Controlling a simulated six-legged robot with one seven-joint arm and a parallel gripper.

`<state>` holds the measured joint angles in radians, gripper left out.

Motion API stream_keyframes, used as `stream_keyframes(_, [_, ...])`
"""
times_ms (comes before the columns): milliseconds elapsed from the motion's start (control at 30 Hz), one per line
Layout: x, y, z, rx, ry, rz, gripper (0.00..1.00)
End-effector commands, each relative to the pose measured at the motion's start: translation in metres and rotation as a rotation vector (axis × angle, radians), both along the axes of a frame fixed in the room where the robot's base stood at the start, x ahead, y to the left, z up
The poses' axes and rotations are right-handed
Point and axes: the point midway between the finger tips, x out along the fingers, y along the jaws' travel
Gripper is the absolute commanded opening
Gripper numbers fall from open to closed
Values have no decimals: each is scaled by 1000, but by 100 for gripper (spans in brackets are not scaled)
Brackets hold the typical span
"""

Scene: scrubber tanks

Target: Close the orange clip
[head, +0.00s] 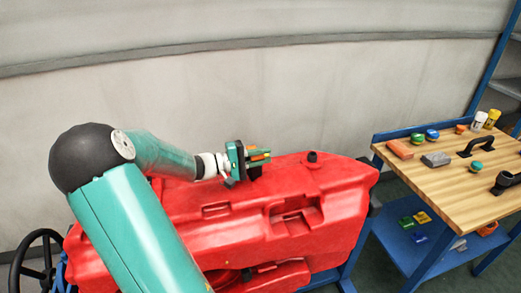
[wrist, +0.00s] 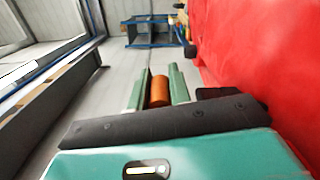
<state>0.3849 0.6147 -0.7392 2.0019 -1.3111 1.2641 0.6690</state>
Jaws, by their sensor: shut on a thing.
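My gripper (head: 268,156) is at the end of my outstretched arm, close above the top of the red tank (head: 335,190), left of the small black cap. It also shows in the wrist view (wrist: 158,75), its two green fingers on either side of an orange piece. This orange piece, which looks like the orange clip (wrist: 159,91), is rounded and lies between the fingers. In the head view only small orange bits (head: 260,157) of it show at the fingers. I cannot tell whether the clip is open or closed.
A black cap (head: 312,157) stands on the tank. A black handwheel (head: 38,262) is at lower left. The wooden bench (head: 450,180) at right holds blocks, pucks, a black handle (head: 478,145) and bottles. Its blue lower shelf (head: 400,245) holds small coloured items. A pale wall stands behind.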

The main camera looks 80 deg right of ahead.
Motion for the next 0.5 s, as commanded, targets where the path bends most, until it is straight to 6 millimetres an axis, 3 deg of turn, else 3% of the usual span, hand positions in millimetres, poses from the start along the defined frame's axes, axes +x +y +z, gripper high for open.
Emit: stream_keyframes(500, [-1,6,-16,6,2,2,0])
